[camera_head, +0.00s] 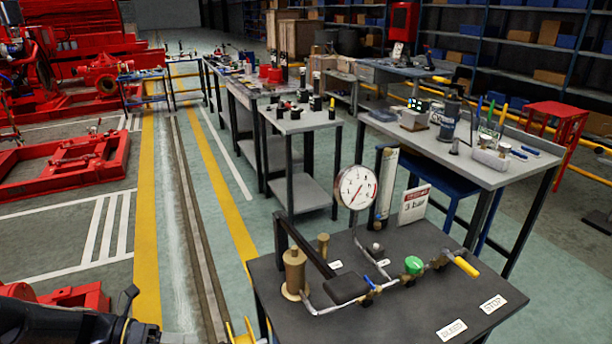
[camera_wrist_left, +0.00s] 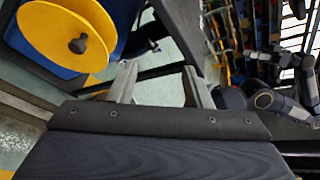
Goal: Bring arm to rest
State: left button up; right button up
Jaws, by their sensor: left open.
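My left arm (camera_head: 75,325) enters the head view at the bottom left corner, low over the floor and left of the dark bench with the gauge. Its fingers cannot be made out there. In the left wrist view, my left gripper (camera_wrist_left: 158,82) shows two grey fingers spread apart, with nothing held between them. A yellow disc (camera_wrist_left: 68,35) with a dark knob lies to the upper left of the fingers in that view. My right gripper is not seen.
The dark bench (camera_head: 390,315) carries a pressure gauge (camera_head: 356,187), pipework, a green knob (camera_head: 414,265) and a yellow-handled valve (camera_head: 466,267). A grey workbench (camera_head: 480,172) stands behind. Red frames (camera_head: 65,165) stand at left. The floor strip between is clear.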

pick_arm(q)
jog(key=s+d+r+m+t+y+p, duration=0.1)
jog(key=s+d+r+m+y+p, duration=0.1)
jog(key=s+r+m, duration=0.4)
jog(key=s+d+r+m+t+y+p, duration=0.1)
jog(key=s+r+m+y, duration=0.3)
jog(key=m, duration=1)
jog(key=s+d+r+m+t+y+p, duration=0.1)
jog(key=s+d+r+m+y+p, duration=0.1)
jog(key=s+r+m, duration=0.6)
jog(key=shift+d+r+m+y+p, duration=0.45)
jog(key=shift+m+y+p, duration=0.4)
jog(key=shift+y, duration=0.25)
